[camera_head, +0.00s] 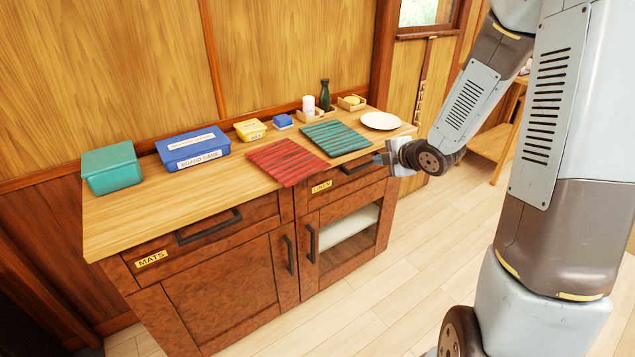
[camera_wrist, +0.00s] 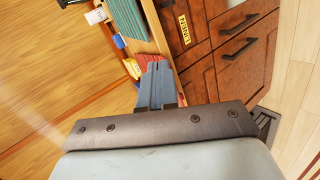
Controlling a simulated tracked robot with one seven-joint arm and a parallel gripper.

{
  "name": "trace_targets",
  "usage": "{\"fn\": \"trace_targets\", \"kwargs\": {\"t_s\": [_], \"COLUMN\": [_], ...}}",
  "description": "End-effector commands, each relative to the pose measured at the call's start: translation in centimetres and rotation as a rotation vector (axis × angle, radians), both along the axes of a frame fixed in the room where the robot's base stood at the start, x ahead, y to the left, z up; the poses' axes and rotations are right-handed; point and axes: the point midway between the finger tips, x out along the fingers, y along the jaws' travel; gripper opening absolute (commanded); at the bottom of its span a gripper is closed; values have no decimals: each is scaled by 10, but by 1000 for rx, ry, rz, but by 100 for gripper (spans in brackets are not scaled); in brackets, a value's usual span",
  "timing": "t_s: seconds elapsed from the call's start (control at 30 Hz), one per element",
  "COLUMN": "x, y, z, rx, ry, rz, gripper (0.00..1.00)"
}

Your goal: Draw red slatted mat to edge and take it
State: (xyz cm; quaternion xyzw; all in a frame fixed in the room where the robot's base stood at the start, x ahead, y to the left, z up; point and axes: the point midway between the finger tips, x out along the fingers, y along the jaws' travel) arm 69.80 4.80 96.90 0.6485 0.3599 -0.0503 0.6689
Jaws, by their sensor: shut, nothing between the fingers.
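The red slatted mat (camera_head: 287,162) lies flat on the wooden counter. Its front edge reaches the counter's front edge and seems to stick out slightly. In the wrist view a strip of the red mat (camera_wrist: 152,59) shows just beyond my fingertips. My gripper (camera_head: 377,159) is shut and empty, in front of the counter edge and to the right of the red mat, apart from it. In the wrist view my gripper (camera_wrist: 157,68) shows its blue-grey fingers together, pointing toward the red mat and hiding part of it.
A teal slatted mat (camera_head: 336,138) lies right of the red one, near a white plate (camera_head: 381,121). Drawer handles (camera_head: 208,227) stick out below the counter (camera_head: 150,215).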

Motion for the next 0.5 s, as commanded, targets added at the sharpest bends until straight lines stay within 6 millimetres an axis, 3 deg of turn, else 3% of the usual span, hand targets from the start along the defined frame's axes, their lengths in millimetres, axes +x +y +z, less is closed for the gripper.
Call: {"fn": "trace_targets", "kwargs": {"t_s": [0.03,0.2,0.5], "x": [0,-6,-38], "y": [7,34,70], "z": [-15,-48,-85], "rx": [7,48,211], "ry": [-15,-118,-340], "rz": [62,273,533], "gripper": [0,0,0]}}
